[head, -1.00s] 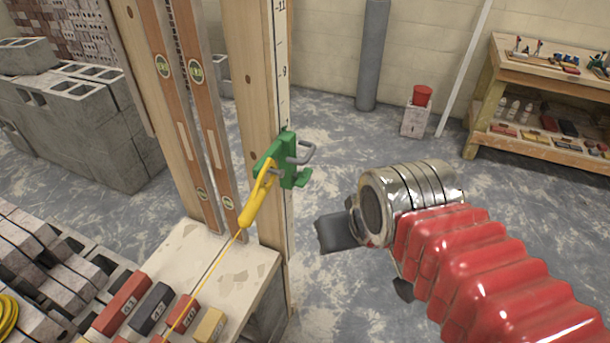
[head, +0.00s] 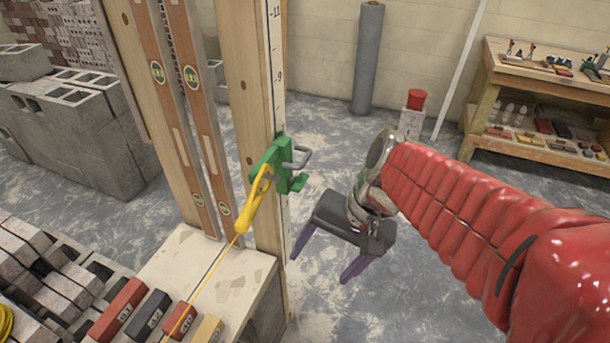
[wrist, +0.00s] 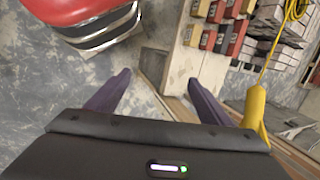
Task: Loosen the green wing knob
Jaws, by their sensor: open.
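A green fitting (head: 268,165) sits on the wooden post at mid-height in the head view. A small green wing-like piece (head: 297,183) sticks out from its right side, below a grey bent bar (head: 300,158). I cannot tell for sure whether this piece is the wing knob. My gripper (head: 321,268) is open and empty, to the right of and below the fitting and apart from it. Its two purple fingers point downward. In the wrist view my gripper (wrist: 159,78) has nothing between its fingers, and the green fitting does not show.
A yellow holder (head: 250,208) with a taut yellow line hangs from the fitting; it also shows at the wrist view's right (wrist: 255,112). Open floor lies right of the post.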

